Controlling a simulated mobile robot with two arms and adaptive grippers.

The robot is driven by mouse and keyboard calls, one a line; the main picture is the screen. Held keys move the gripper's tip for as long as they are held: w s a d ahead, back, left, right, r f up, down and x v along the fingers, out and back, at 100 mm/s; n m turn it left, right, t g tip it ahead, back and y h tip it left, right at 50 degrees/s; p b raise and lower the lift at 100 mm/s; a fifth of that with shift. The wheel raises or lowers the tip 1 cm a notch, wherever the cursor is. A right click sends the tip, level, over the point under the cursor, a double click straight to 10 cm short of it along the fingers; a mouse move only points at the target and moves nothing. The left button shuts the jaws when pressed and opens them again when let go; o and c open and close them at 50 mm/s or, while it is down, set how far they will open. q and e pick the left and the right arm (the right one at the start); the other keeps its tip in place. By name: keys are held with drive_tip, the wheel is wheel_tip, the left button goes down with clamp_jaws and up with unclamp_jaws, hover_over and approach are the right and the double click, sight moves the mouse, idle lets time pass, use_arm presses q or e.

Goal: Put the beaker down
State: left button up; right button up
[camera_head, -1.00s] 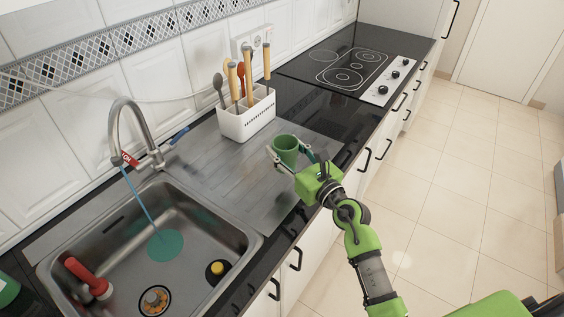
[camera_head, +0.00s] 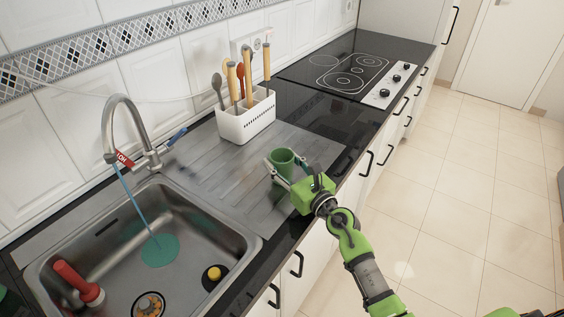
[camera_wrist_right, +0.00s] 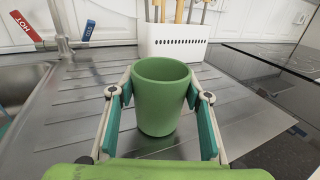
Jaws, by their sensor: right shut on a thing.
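The beaker is a green, open-topped cup (camera_head: 281,160), upright over the ribbed steel drainboard (camera_head: 215,172) right of the sink. My right gripper (camera_head: 284,174) is shut on it from the front right. In the right wrist view the beaker (camera_wrist_right: 160,98) sits upright between the two fingers (camera_wrist_right: 160,92), and its mouth faces up. Its base is close to the drainboard (camera_wrist_right: 75,110), but I cannot tell whether it touches. My left gripper is in neither view.
A white utensil holder (camera_head: 246,119) with several wooden-handled tools stands behind the beaker. The sink (camera_head: 130,250) with its tap (camera_head: 107,130) lies to the left. A black hob (camera_head: 352,70) is at the back right. The drainboard around the beaker is clear.

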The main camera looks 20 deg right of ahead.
drive_tip(key=o, duration=1.1)
drive_tip(key=shift+c, duration=0.2)
drive_tip(key=shift+r+p, duration=0.25)
drive_tip(key=shift+p, duration=0.05)
drive_tip(key=v, duration=1)
drive_tip(key=shift+s+f+b, duration=0.15)
drive_tip(key=shift+s+b, duration=0.05)
drive_tip(key=shift+b, duration=0.2)
drive_tip(key=shift+v, duration=0.85)
